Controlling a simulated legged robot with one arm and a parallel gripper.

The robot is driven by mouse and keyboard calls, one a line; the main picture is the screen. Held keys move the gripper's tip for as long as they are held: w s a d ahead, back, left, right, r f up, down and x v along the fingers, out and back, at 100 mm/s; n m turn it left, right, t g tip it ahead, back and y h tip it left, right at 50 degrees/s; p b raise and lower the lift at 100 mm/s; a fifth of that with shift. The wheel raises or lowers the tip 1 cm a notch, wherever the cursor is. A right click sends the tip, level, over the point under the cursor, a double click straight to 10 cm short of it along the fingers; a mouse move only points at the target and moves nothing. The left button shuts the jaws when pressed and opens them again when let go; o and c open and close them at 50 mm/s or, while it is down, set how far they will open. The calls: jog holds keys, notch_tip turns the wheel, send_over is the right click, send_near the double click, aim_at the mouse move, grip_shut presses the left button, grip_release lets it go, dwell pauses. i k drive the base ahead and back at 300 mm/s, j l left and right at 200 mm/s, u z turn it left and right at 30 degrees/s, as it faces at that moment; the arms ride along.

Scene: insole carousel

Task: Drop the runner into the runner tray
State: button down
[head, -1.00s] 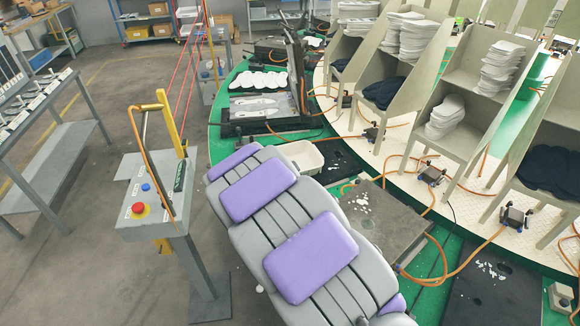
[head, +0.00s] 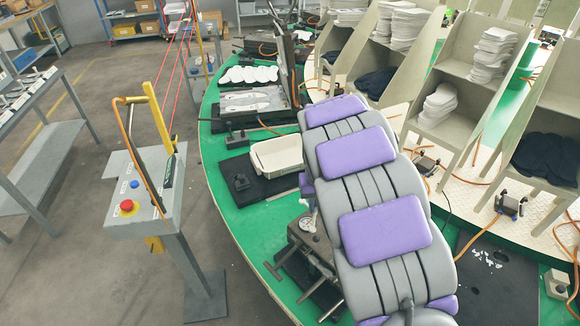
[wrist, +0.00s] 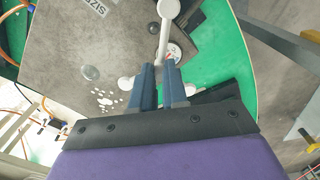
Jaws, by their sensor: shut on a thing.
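The runner (wrist: 163,38) is a white rod with a rounded end. In the wrist view it runs up from between my gripper's two blue fingers (wrist: 162,72), which are shut on it. Below it is a grey plate with white specks (wrist: 75,55). In the head view the runner tray (head: 260,160), cream and shallow, stands left of my purple-padded arm. It looks empty. My gripper is mostly hidden behind the arm there, to the right of the tray. The tray is not clearly seen in the wrist view.
The tray sits on a black base on the green carousel (head: 222,185). A metal fixture with handles (head: 300,262) stands in front of it. An open mould (head: 255,100) lies behind. Beige racks of insoles (head: 470,95) stand right. A button post (head: 150,195) stands left.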

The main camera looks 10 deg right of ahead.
aim_at(288, 163)
jog(key=i+j+z, duration=0.1)
jog(key=j+z, duration=0.15)
jog(key=z, duration=0.2)
jog(key=j+z, duration=0.25)
jog(key=z, duration=0.25)
jog(key=i+j+z, duration=0.1)
jog(key=j+z, duration=0.2)
jog(key=z, duration=0.15)
jog(key=j+z, duration=0.15)
jog(key=j, duration=0.55)
jog(key=j+z, duration=0.15)
jog(key=j, duration=0.5)
jog(key=k+j+z, duration=0.1)
jog(key=j, duration=0.55)
jog(key=i, duration=0.25)
